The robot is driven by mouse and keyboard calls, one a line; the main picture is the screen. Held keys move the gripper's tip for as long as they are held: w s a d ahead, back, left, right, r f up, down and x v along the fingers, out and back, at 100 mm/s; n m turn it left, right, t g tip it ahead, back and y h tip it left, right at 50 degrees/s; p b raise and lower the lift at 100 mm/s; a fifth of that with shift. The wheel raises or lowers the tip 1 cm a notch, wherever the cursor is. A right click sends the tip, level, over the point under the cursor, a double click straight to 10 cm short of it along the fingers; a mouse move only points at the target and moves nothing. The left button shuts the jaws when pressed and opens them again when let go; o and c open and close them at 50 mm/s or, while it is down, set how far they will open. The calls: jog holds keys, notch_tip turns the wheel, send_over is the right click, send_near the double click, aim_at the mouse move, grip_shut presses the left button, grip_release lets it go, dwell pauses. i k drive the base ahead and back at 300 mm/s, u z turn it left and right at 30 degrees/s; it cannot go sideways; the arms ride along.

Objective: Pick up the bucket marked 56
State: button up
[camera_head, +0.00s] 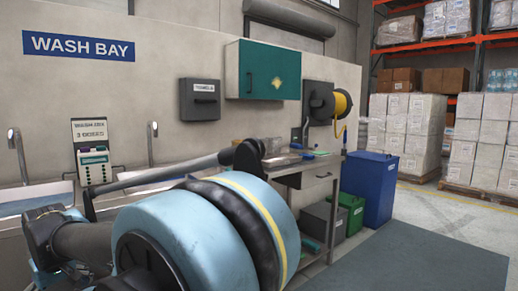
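No bucket marked 56 can be made out in the head view. My arm fills the lower left foreground, with a large light-blue and black joint close to the camera. A long grey link reaches from the left towards the bench. The dark part at its far end may be my gripper (250,156), but its fingers cannot be made out. It appears in front of the bench's left end, and I cannot tell whether it touches anything. My arm hides the floor and the basin fronts at the lower left.
A steel bench (310,166) holds small items. Grey (322,222) and green (352,212) bins stand below, with a tall blue bin (372,190) beside it. Wash basins (36,201) line the wall. A grey mat (430,255) and open floor lie right; wrapped pallets (410,130) stand behind.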

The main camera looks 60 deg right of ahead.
aim_at(264, 141)
jog(key=z, duration=2.05)
jog(key=k, duration=1)
jog(key=z, duration=0.75)
jog(key=i, duration=1.15)
jog(key=z, duration=0.05)
